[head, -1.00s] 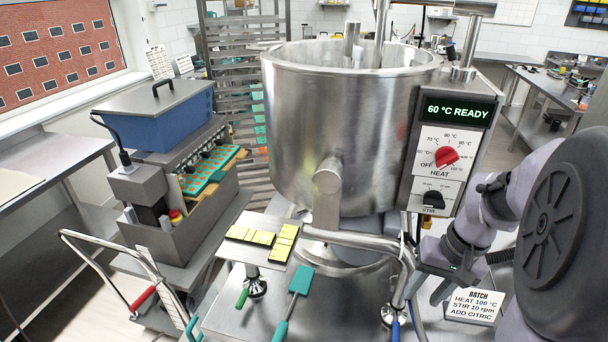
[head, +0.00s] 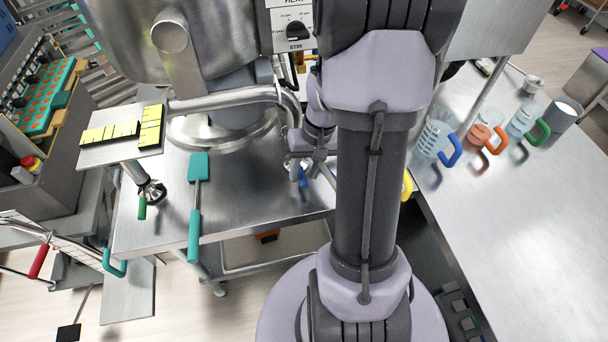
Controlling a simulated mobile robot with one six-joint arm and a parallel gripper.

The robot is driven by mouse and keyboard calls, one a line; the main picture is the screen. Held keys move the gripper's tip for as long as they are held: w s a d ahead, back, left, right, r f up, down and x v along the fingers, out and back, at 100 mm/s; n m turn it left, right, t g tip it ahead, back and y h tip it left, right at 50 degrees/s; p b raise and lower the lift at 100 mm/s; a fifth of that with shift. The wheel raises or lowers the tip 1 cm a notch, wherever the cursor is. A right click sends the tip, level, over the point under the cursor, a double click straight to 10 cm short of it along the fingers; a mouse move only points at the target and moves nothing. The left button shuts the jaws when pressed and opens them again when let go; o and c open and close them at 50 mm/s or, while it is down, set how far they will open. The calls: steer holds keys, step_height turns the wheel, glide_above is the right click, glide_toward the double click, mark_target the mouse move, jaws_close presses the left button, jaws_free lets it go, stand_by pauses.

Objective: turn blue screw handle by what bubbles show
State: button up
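The blue screw handle (head: 303,178) hangs below the outlet end of the curved steel pipe (head: 235,97), at the front of the steel bench. My gripper (head: 306,167) points down right at the handle, partly hidden behind my own arm. Its fingers seem to stand on either side of the handle, but they are too small to tell whether they touch it or are closed. The big steel kettle (head: 125,45) stands at upper left, cut off by the picture's top. No bubbles show in this view.
A teal spatula (head: 196,205) lies over the bench's front edge. A green handle (head: 142,208) hangs under the plate (head: 97,154) with yellow-and-black strips. On the right table (head: 500,220) stand several jugs, one with a blue handle (head: 450,150). A cart handle (head: 38,262) is at lower left.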

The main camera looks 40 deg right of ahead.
steer(key=shift+f, duration=0.2)
steer(key=shift+c, duration=0.5)
jaws_close()
stand_by(0.9)
